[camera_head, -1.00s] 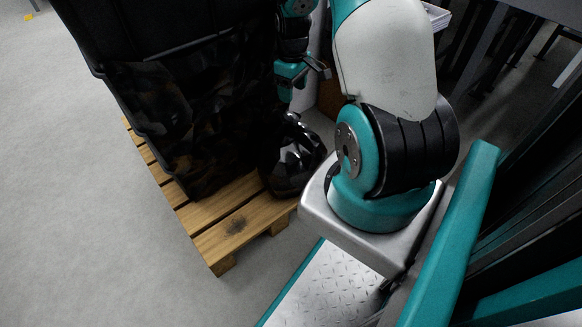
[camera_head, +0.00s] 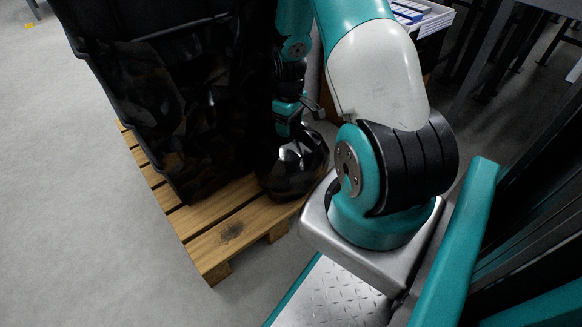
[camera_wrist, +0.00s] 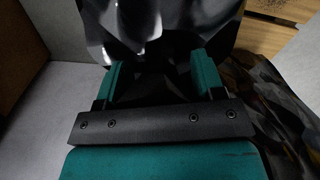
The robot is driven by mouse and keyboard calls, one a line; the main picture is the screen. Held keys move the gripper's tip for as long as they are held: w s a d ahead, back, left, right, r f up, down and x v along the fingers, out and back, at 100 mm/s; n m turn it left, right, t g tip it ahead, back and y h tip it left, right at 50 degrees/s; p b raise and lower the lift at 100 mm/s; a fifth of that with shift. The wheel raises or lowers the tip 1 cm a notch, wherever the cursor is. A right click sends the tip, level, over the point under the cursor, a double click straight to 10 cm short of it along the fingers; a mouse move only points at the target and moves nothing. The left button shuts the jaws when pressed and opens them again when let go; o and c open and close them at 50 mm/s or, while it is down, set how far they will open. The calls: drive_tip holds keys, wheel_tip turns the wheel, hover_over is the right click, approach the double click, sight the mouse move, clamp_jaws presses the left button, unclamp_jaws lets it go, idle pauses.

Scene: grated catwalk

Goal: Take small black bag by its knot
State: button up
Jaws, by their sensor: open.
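The small black bag (camera_head: 292,172) is shiny and sits on the right edge of the wooden pallet. It fills the top middle of the wrist view (camera_wrist: 155,28). My gripper (camera_head: 294,128) is pointed down at the top of the bag. In the wrist view my gripper (camera_wrist: 157,75) is open, with its two teal fingers on either side of a dark part of the bag's top. The knot is dark and hard to make out between the fingers. I cannot tell whether the fingers touch the bag.
A large black bag or lined bin (camera_head: 170,95) stands on the pallet (camera_head: 225,237), close left of the small bag. A cardboard box (camera_wrist: 22,55) shows at the left in the wrist view. A white tray (camera_head: 425,18) is behind my arm. Grey floor is free at the left.

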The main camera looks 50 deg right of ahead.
clamp_jaws()
drive_tip(key=shift+r, duration=0.15)
idle(0.4)
